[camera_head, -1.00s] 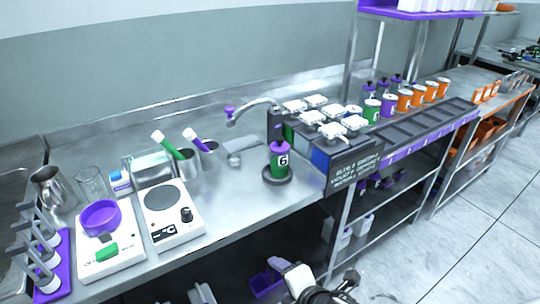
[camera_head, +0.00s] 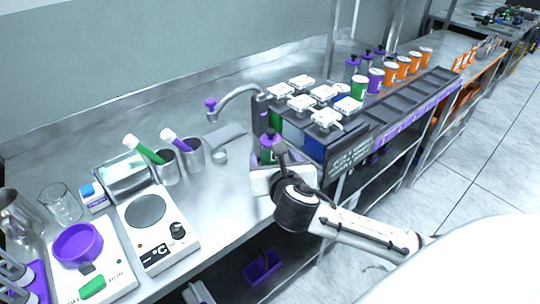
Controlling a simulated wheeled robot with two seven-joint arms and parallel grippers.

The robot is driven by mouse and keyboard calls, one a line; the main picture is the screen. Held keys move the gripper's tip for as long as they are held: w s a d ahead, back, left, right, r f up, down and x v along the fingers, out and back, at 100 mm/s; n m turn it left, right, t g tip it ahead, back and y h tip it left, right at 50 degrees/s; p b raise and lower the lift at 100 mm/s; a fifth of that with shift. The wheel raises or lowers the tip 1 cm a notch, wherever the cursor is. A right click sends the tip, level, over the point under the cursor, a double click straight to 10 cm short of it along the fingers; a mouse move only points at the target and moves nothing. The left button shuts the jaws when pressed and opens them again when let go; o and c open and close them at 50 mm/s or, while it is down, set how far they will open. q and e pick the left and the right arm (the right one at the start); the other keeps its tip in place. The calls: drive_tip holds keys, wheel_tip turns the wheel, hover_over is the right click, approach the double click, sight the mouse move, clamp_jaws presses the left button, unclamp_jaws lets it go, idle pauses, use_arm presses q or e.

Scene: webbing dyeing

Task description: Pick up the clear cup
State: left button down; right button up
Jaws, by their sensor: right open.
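The clear cup (camera_head: 60,204) looks like a glass beaker. It stands upright on the metal bench at the far left, behind the white scale with the purple bowl (camera_head: 77,243). My right gripper (camera_head: 272,152) is in the middle of the view, at the front edge of the bench. It is open and far to the right of the cup, in front of the green and purple bottle (camera_head: 267,142), which it partly hides. I cannot tell whether it touches that bottle. My left gripper is not in view.
A metal pitcher (camera_head: 18,217) and a small blue-capped bottle (camera_head: 94,197) stand beside the cup. White-topped containers stand at right.

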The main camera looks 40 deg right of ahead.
drive_tip(key=x, duration=0.4)
drive_tip(key=shift+w+d, duration=0.2)
drive_tip(key=shift+w, duration=0.2)
drive_tip(key=c, duration=1.3)
